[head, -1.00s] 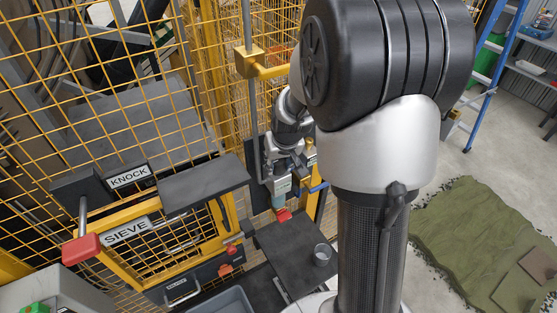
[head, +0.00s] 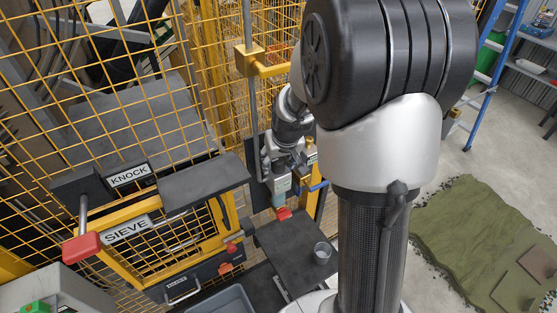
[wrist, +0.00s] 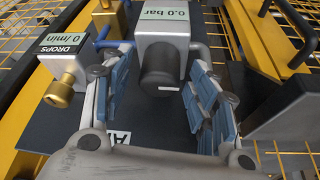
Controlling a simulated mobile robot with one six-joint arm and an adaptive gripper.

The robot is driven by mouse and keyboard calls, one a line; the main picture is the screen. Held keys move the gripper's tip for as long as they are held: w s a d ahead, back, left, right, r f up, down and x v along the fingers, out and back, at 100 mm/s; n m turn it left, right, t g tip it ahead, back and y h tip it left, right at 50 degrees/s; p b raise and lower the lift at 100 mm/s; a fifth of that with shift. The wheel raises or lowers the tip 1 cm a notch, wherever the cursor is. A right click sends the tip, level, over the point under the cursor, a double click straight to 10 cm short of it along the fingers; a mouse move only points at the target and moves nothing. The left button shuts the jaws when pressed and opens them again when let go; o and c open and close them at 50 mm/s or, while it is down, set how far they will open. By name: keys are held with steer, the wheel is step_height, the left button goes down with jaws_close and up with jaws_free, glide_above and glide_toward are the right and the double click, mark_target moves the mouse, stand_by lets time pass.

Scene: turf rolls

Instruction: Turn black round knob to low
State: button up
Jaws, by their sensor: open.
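The black round knob (wrist: 160,66) sticks out of the front of a grey box (wrist: 165,22) whose display reads 0.0 bar, in the wrist view. My gripper (wrist: 157,75) is open, with one blue-padded finger on each side of the knob. There are visible gaps between the pads and the knob, so it does not look gripped. I see no low mark on the knob. In the head view my gripper (head: 282,160) is at the panel beside the yellow mesh, small and partly hidden by my arm; the knob cannot be made out there.
In the wrist view, a box reading DROPS 0/min (wrist: 62,62) with a brass knob (wrist: 60,92) is close on the left. A blue pipe (wrist: 112,44) runs between the boxes. In the head view a glass (head: 322,252) stands on the dark shelf (head: 290,237) below.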

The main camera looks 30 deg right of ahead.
steer(key=d+v, duration=0.1)
steer(key=v, duration=1)
steer(key=shift+s+a+r, duration=0.2)
steer(key=shift+a+r, duration=0.2)
steer(key=shift+a, duration=0.1)
steer(key=shift+f, duration=0.1)
